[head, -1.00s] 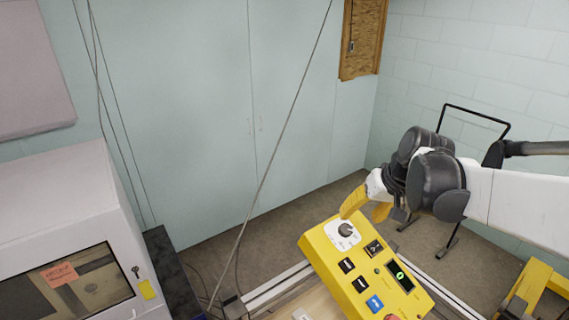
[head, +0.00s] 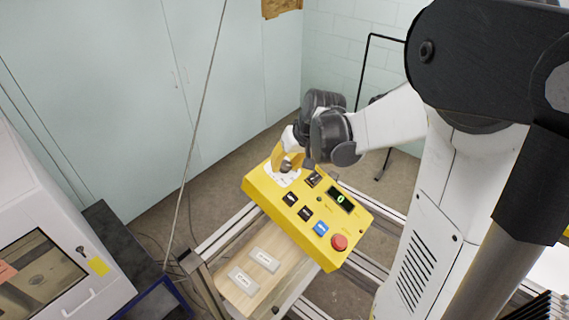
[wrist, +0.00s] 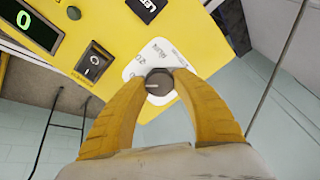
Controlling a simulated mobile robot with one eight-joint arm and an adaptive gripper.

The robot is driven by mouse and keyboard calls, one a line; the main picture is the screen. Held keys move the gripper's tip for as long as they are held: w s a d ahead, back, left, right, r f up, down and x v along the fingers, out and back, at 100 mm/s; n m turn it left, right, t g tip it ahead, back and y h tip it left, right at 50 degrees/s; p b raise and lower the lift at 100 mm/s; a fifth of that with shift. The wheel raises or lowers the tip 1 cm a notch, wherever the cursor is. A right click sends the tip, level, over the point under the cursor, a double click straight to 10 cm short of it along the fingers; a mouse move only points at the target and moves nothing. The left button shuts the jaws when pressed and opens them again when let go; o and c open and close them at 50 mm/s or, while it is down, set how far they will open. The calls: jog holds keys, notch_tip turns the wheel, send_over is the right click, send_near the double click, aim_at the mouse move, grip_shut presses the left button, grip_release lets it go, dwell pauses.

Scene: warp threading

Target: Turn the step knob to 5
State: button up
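The yellow control box (head: 262,192) carries the step knob (head: 285,167), a dark round knob on a white dial plate at its upper left corner. In the wrist view the knob (wrist: 160,82) has a light pointer mark on its left side. The dial plate (wrist: 150,58) is partly covered by my fingers, and its markings are too small to read surely. My gripper (head: 287,160) is at the knob; in the wrist view its yellow fingertips (wrist: 160,78) lie against the knob's two sides. The display (head: 340,199) shows a green 0.
The box has several dark buttons, a blue button (head: 321,229) and a red button (head: 338,242). Below it are a metal frame (head: 222,232) and a wooden board with two grey labelled blocks (head: 264,259). A white machine (head: 62,235) stands at the left. A thin cord hangs left of the box.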

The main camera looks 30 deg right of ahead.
jog(key=shift+c, duration=0.9)
jog(key=shift+n, duration=0.3)
jog(key=n+b, duration=0.2)
jog(key=shift+f+n, duration=0.1)
jog(key=shift+n, duration=0.2)
jog(key=n+b, duration=0.2)
jog(key=n, duration=0.3)
jog(key=shift+n+y, duration=0.4)
jog(key=shift+a, duration=0.1)
jog(key=o, duration=1.2)
jog(key=shift+w, duration=0.15)
